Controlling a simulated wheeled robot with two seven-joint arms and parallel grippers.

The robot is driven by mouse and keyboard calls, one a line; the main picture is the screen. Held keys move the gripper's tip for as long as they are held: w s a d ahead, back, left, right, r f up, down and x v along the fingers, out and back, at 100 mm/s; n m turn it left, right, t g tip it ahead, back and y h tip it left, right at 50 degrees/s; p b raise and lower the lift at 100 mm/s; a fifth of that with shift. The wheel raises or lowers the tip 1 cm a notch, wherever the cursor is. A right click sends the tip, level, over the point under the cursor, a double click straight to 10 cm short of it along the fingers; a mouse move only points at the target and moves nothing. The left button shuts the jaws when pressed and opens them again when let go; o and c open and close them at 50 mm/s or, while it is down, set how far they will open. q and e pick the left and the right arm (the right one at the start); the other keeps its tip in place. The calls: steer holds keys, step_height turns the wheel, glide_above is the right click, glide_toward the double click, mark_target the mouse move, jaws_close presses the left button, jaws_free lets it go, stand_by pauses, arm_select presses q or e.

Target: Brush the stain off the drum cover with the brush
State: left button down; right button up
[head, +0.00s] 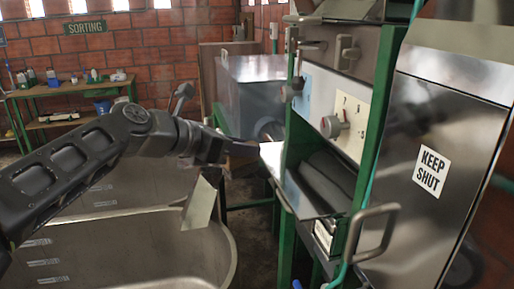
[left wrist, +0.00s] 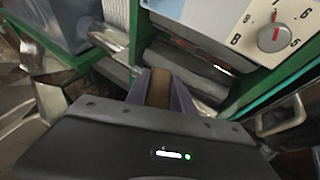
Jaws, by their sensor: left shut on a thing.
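My left gripper (head: 232,148) reaches in from the left, level, at the open left side of the green-framed machine. In the left wrist view (left wrist: 160,95) its two fingers are shut on a brown block-like piece, which looks like part of the brush (left wrist: 160,86). The brush's bristles cannot be made out. A dark grey rounded surface (head: 327,180), perhaps the drum cover, sits in the machine to the right of the gripper, apart from it in the head view. I cannot make out a stain on it. My right gripper is not in view.
A steel panel marked KEEP SHUT (head: 438,150) with a bar handle (head: 372,232) stands at right. The dial panel (head: 345,125) is above the rounded surface. A large metal tub (head: 225,245) lies below my arm. A green bench (head: 65,90) stands far left.

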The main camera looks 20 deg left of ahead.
arm_select(q)
steer(key=s+a, duration=0.1)
steer(key=a, duration=0.1)
steer(key=s+a, duration=0.1)
steer(key=a, duration=0.1)
steer(key=shift+s+r, duration=0.15)
steer(key=shift+s, duration=0.15)
stand_by(0.5)
